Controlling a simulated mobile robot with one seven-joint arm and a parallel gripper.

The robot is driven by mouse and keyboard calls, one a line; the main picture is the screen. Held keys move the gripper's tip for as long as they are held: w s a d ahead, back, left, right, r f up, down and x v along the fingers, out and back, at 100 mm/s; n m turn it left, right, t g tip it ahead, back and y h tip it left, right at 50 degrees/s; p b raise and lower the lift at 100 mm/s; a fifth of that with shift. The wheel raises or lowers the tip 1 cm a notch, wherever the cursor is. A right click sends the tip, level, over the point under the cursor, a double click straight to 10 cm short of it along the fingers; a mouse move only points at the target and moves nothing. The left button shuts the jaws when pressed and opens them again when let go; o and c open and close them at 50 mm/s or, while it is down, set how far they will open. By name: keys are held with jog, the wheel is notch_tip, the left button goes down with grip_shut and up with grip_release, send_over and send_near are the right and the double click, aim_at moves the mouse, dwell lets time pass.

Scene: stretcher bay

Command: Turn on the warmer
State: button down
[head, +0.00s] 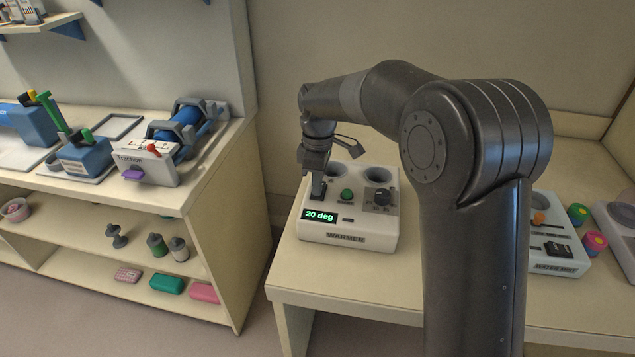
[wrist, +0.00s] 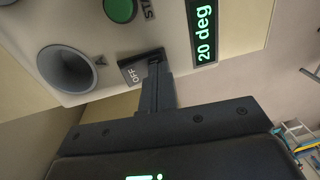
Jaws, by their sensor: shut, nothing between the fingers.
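The warmer (head: 352,236) is a white box on the right-hand table, with a lit display (head: 319,216) reading "20 deg", a green button (head: 346,195), a dark knob (head: 382,196) and round wells on top. My gripper (head: 318,194) is shut and empty, pointing down at the warmer's left side. In the wrist view the fingertips (wrist: 155,68) are at a dark switch (wrist: 136,72) marked "OFF", touching or very close to it. The fingers hide part of the switch. The green button also shows in the wrist view (wrist: 120,9).
A second white device (head: 556,250) stands right of the warmer, partly behind my arm, with colourful round items (head: 594,241) beside it. A shelf unit (head: 215,190) on the left holds a traction device (head: 148,163) and several small items. The table's front left corner is bare.

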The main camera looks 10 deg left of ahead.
jog(key=shift+w, duration=0.1)
jog(key=shift+w+r, duration=0.25)
jog(key=shift+w, duration=0.45)
notch_tip(320, 180, up, 14)
jog(key=s, duration=0.2)
jog(key=shift+s+d, duration=0.1)
